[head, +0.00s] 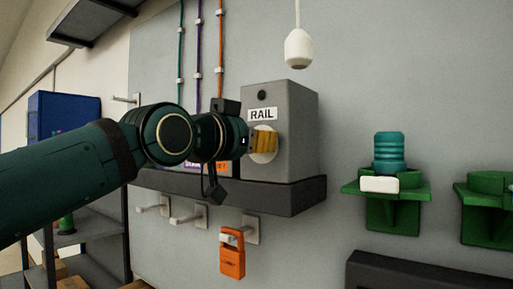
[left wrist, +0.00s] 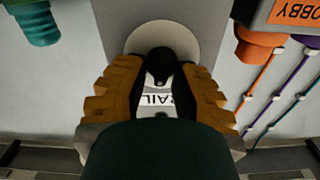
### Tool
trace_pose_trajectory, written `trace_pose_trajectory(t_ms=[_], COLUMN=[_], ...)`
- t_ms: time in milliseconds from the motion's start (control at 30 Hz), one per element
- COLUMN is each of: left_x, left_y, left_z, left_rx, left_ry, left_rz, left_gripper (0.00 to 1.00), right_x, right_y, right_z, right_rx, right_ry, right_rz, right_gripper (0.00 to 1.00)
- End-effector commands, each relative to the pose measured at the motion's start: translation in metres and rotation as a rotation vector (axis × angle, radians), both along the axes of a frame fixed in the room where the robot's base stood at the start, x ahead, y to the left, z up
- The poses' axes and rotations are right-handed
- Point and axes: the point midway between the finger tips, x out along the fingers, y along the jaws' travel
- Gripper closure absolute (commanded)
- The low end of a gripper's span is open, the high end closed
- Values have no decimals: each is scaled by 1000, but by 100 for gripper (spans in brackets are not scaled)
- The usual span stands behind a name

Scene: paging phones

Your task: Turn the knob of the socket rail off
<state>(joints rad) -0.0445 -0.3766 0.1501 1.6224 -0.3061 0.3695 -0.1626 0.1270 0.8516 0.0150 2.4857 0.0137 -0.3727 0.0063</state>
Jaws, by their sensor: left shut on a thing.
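The socket rail (head: 300,125) is a grey box labelled RAIL on a dark wall shelf in the head view. A pale round disc (left wrist: 150,33) on its face surrounds a black knob (left wrist: 163,62). My left gripper (head: 268,142) reaches the box from the left. In the left wrist view its ribbed yellow fingers (left wrist: 164,72) are closed on the knob, one on each side. In the head view the fingers hide the knob, and its exact turn angle is hard to tell. My right gripper is in neither view.
The dark shelf (head: 290,200) juts out under the box. An orange padlock (head: 232,264) hangs on a hook below. Green brackets (head: 390,208) stick out at right, one holding a teal ribbed piece (head: 389,152). A white pendant (head: 298,50) hangs above.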

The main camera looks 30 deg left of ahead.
Motion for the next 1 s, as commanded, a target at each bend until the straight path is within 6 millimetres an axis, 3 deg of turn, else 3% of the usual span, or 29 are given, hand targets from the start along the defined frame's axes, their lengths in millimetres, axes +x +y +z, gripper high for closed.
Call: trace_pose_trajectory(t_ms=[600,1000], left_x=[1,1], left_y=[6,8], left_z=[-1,-2], left_rx=[-579,-855], left_ry=[46,68], left_rz=[1,0], left_gripper=[100,100], right_x=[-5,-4], right_y=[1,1], right_z=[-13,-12], right_rx=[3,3], right_ry=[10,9], right_rz=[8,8], right_gripper=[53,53])
